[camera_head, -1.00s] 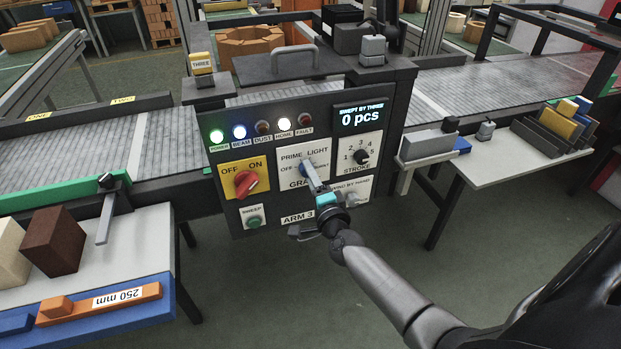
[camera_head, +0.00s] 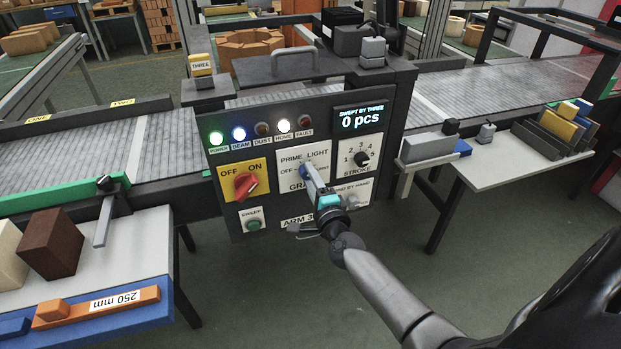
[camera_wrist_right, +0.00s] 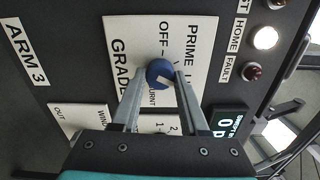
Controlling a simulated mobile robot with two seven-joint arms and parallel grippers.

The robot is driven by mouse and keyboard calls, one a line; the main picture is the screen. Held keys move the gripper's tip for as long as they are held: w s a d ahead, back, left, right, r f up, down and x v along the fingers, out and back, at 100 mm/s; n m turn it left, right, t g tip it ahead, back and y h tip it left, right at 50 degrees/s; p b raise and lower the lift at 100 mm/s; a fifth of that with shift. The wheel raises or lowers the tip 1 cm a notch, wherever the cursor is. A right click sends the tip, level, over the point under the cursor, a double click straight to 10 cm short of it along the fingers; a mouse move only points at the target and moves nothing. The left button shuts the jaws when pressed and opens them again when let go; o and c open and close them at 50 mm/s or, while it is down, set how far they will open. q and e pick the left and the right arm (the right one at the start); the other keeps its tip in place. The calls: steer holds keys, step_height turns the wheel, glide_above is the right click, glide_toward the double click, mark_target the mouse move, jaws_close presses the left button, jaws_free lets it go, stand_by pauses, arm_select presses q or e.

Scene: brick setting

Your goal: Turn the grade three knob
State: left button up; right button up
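The grade knob is a round blue knob with a white mark, on the white GRADE plate of the ARM 3 panel. In the right wrist view the knob (camera_wrist_right: 160,73) sits between the two fingertips of my right gripper (camera_wrist_right: 161,76), its mark slanting to the lower right. The fingers stand apart, close against both sides; whether they press on it is unclear. In the head view my right gripper (camera_head: 311,175) reaches the plate and partly covers the knob (camera_head: 304,171) and the plate's lettering. My left gripper is not in view.
On the same panel are a red OFF/ON switch (camera_head: 246,186), a black stroke knob (camera_head: 362,158), a green sweep button (camera_head: 254,224) and a display (camera_head: 360,118) reading 0 pcs.

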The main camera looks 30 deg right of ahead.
steer(key=o, duration=0.4)
steer(key=p+v, duration=0.1)
steer(key=v, duration=1.4)
steer(key=shift+s+f, duration=0.1)
steer(key=shift+s, duration=0.05)
steer(key=s+a+f+n+g+y, duration=0.25)
steer(key=s+f+n, duration=0.2)
steer(key=f, duration=0.45)
steer(key=s+a+f+n+g+y, duration=0.1)
steer(key=s+a+f+n+g, duration=0.3)
steer(key=f, duration=0.5)
steer(key=s+a+f+n+g+y, duration=0.1)
steer(key=s+f+n+g, duration=0.1)
steer(key=f+n, duration=0.5)
steer(key=s+a+f+n+g, duration=0.1)
steer(key=s+f+n+g, duration=0.3)
steer(key=s+f, duration=0.3)
steer(key=s+a+f+n+g, duration=0.1)
steer(key=s+f+n+g, duration=0.3)
steer(key=s+f, duration=0.4)
steer(key=s, duration=0.7)
steer(key=shift+s+n, duration=0.35)
